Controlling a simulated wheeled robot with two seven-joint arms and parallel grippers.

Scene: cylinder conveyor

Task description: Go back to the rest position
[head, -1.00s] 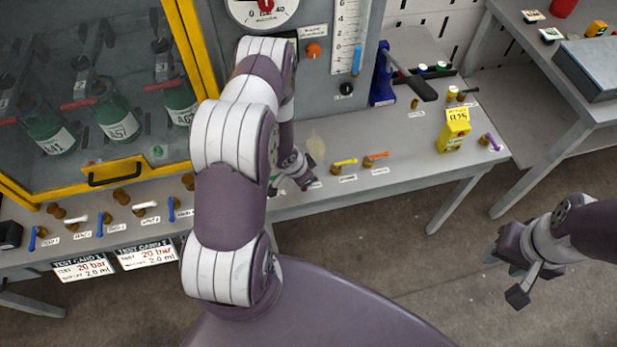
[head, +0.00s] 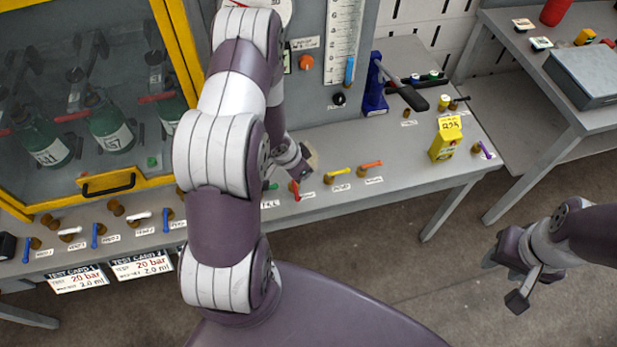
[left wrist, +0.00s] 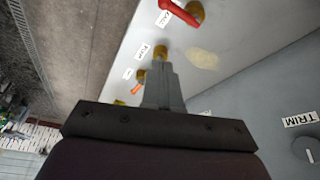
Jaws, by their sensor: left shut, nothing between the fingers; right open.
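My left arm reaches up from the bottom of the head view and over the bench. My left gripper (head: 304,168) is shut and empty, above the bench by the red valve handle (head: 295,190). Its closed fingers (left wrist: 162,88) fill the middle of the left wrist view, apart from the red handle (left wrist: 180,12) and its brass valve. My right gripper (head: 508,280) is open and empty, over the floor at the right of the head view. My left forearm hides part of the bench and panel.
The grey bench (head: 400,150) carries yellow and orange valve handles (head: 370,165), a yellow device (head: 446,140) and a blue stand (head: 374,88). A yellow-framed cabinet (head: 100,185) with green bottles stands left. A side table (head: 520,60) holds a grey case. Floor in front is clear.

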